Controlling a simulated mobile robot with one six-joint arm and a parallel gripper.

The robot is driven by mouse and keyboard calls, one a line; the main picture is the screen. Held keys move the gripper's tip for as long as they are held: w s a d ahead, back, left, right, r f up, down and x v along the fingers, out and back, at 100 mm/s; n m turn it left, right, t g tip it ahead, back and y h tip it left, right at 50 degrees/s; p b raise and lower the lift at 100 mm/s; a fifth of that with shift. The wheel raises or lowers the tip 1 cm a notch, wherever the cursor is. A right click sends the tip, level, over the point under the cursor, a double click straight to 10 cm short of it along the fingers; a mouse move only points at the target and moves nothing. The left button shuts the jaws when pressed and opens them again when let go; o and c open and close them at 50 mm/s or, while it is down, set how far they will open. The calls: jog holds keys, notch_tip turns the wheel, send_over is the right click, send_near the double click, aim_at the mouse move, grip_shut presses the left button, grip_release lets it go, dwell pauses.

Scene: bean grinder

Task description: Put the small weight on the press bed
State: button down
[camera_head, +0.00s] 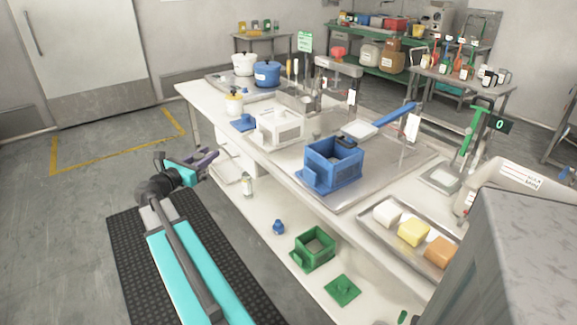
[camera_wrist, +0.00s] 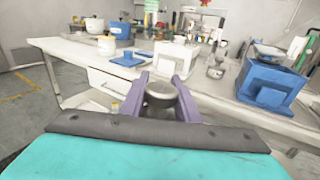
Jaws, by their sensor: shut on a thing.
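My gripper (camera_head: 203,160) is out over the floor to the left of the long white bench. Its purple fingers in the wrist view (camera_wrist: 161,86) are shut on a small dark grey metal weight (camera_wrist: 161,95) with a round top. The weight is held in the air, and I cannot make it out in the head view. I cannot tell for certain which surface is the press bed. A blue open-topped box unit (camera_head: 333,163) stands on a steel sheet, with a blue-handled lever (camera_head: 393,115) behind it. A white box unit (camera_head: 281,128) stands nearer my gripper.
The bench (camera_head: 215,103) has a lower shelf with a green box (camera_head: 314,247), a green plate (camera_head: 342,290) and a blue knob (camera_head: 278,227). A metal tray (camera_head: 381,231) holds white, yellow and orange blocks. Floor left is clear.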

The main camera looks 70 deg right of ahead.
jog(key=s+d+m+g+b, duration=0.2)
jog(key=s+d+g, duration=0.1)
jog(key=s+d, duration=0.9)
jog(key=shift+s+d+r+g+y+b, duration=0.2)
jog(key=shift+s+r+g+y+b, duration=0.15)
jog(key=shift+s+y, duration=0.1)
jog(key=shift+s+d, duration=0.1)
jog(key=s+d, duration=0.3)
jog(key=s+d+f, duration=0.1)
jog(key=s+d, duration=0.1)
jog(key=d, duration=0.2)
jog(key=s+d, duration=0.3)
jog(key=d, duration=0.1)
jog(key=shift+s+d+f, duration=0.25)
jog(key=shift+s, duration=0.1)
jog(key=shift+s+d, duration=0.1)
jog(key=shift+d, duration=0.05)
jog(key=shift+s+d+f+b, duration=0.15)
jog(key=shift+d+f, duration=0.05)
jog(key=shift+f, duration=0.7)
jog(key=shift+s+d+f+b, duration=0.15)
jog(key=shift+f, duration=0.75)
jog(key=shift+f, duration=0.1)
